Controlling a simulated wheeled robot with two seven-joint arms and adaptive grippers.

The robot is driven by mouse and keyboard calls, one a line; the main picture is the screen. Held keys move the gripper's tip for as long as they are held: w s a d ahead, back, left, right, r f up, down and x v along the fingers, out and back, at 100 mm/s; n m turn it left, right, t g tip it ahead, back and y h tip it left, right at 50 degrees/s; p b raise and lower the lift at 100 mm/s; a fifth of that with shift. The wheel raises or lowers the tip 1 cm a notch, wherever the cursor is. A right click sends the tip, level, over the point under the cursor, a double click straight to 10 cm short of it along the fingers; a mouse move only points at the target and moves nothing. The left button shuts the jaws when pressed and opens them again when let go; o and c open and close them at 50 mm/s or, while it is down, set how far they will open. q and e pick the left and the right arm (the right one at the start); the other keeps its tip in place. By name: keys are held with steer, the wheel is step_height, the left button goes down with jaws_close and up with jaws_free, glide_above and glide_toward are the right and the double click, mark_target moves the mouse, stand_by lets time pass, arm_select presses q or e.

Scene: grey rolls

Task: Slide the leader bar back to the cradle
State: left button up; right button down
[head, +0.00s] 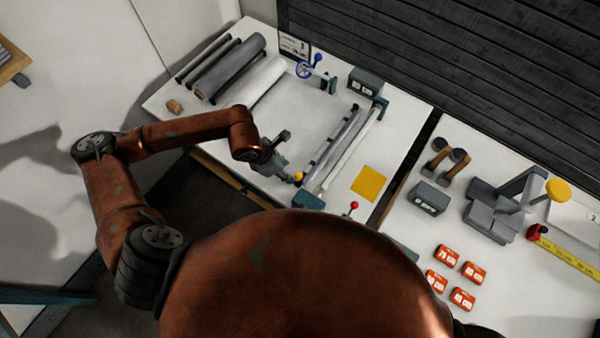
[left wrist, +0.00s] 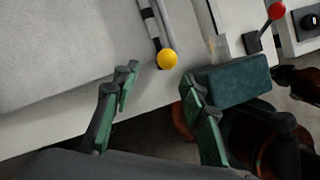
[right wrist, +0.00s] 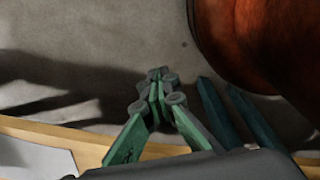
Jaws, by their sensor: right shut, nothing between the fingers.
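The leader bar (head: 335,138) is a long thin grey bar with dark bands and a yellow knob (head: 298,177) at its near end. It lies across the white table beside a second pale bar. The knob also shows in the left wrist view (left wrist: 167,59). My left gripper (head: 283,165) is open and empty, near the knob. In the left wrist view its fingers (left wrist: 162,98) point toward the knob, which appears beyond the tips, apart from them. I cannot tell which part is the cradle. My right gripper (right wrist: 158,78) is shut and empty, with floor behind it.
A white roll (head: 258,82) and grey rolls (head: 228,66) lie at the table's left. A teal block (left wrist: 233,80) and a red-knobbed lever (head: 352,207) stand at the near edge. A yellow square (head: 369,183) lies right of the bars. The table's middle is clear.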

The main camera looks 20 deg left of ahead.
mark_target(298, 179)
arm_select(q)
steer(key=x, duration=0.9)
steer(key=shift+s+d+f, duration=0.2)
steer(key=shift+d, duration=0.2)
steer(key=shift+c, duration=0.4)
jaws_close()
